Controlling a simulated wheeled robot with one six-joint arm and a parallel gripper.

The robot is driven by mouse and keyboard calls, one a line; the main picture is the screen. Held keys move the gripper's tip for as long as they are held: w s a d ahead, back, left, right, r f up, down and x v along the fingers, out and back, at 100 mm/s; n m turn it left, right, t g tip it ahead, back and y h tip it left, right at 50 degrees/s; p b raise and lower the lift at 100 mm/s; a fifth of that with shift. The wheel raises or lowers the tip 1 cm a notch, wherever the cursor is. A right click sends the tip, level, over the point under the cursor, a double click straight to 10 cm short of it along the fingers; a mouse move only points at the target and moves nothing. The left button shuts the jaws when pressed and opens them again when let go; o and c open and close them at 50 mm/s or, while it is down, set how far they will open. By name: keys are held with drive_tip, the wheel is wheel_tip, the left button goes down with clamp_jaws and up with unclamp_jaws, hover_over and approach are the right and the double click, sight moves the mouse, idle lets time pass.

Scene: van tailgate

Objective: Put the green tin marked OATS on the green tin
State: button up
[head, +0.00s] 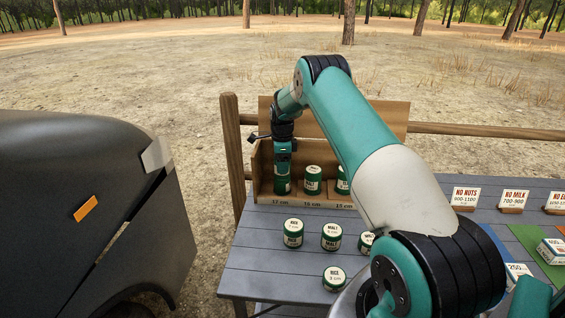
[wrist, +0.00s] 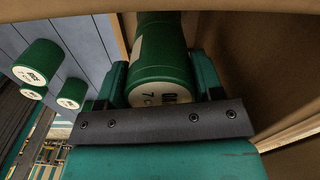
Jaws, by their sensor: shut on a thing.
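My gripper (head: 283,160) points down into the left bay of a wooden rack in the head view. In the wrist view my gripper (wrist: 163,95) is shut on a green tin (wrist: 160,66) whose lid carries a partly hidden white label reading "7 C" and what looks like the start of OATS. A darker green cylinder part (wrist: 160,22) continues beyond it; I cannot tell whether this is a separate tin below. In the head view green shows under my gripper at a tin (head: 283,187) in the left bay. Contact between the two is not clear.
Loose tins, including RICE (head: 293,233) and MALT (head: 331,237), stand on the grey table (head: 265,265) in front. Signs (head: 466,196) stand to the right.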

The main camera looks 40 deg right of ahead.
drive_tip(key=o, duration=0.5)
drive_tip(key=shift+f, duration=0.2)
drive_tip(key=o, duration=0.5)
drive_tip(key=shift+r, duration=0.1)
